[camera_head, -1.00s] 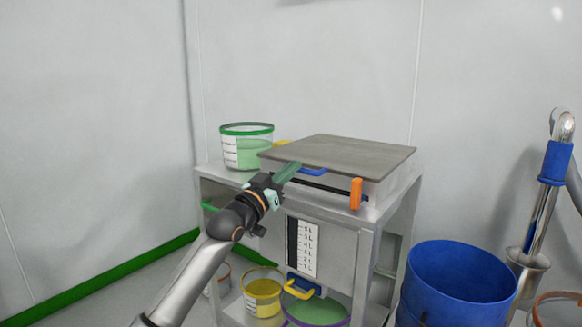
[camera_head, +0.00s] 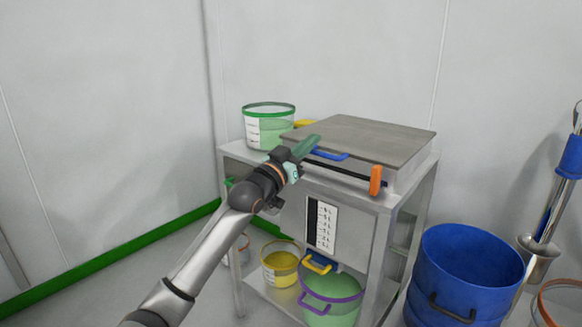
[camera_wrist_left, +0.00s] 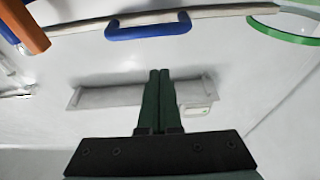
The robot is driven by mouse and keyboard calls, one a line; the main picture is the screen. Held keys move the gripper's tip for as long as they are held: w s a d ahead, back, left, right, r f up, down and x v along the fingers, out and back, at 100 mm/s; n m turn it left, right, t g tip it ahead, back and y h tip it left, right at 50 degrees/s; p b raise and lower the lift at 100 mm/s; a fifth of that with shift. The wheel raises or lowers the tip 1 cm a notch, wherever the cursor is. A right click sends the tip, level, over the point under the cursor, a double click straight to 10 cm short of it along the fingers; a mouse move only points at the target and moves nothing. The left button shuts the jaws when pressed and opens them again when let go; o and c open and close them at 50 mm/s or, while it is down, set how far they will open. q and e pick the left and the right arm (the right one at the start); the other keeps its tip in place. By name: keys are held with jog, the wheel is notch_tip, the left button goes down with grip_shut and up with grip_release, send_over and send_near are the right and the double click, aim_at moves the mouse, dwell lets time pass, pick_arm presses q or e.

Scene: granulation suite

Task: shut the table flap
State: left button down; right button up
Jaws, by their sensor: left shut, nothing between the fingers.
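A flat grey-brown plate (camera_head: 365,138) covers a shallow metal box on the steel table. It looks about level, and I cannot tell for sure that it is the flap. A blue handle (camera_head: 331,155) sits at its front edge and shows in the left wrist view (camera_wrist_left: 148,27). My left gripper (camera_head: 312,143), with green fingers, is shut and empty just left of this handle in the head view. In the left wrist view its closed fingertips (camera_wrist_left: 159,72) are apart from the handle, over a pale surface. My right gripper is out of view.
An orange grip (camera_head: 376,180) on a dark bar stands at the box's front right. A green-rimmed tub (camera_head: 268,128) stands left of the box. A blue bin (camera_head: 465,270) is on the right. More tubs, one purple-rimmed (camera_head: 332,298), sit on the lower shelf.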

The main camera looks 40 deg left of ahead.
pick_arm(q)
jog(key=s+f, duration=0.5)
jog(key=f, duration=0.2)
jog(key=shift+s+d+p, duration=0.25)
jog(key=shift+s+p, duration=0.05)
jog(key=shift+p, duration=0.05)
jog(key=shift+f, duration=0.1)
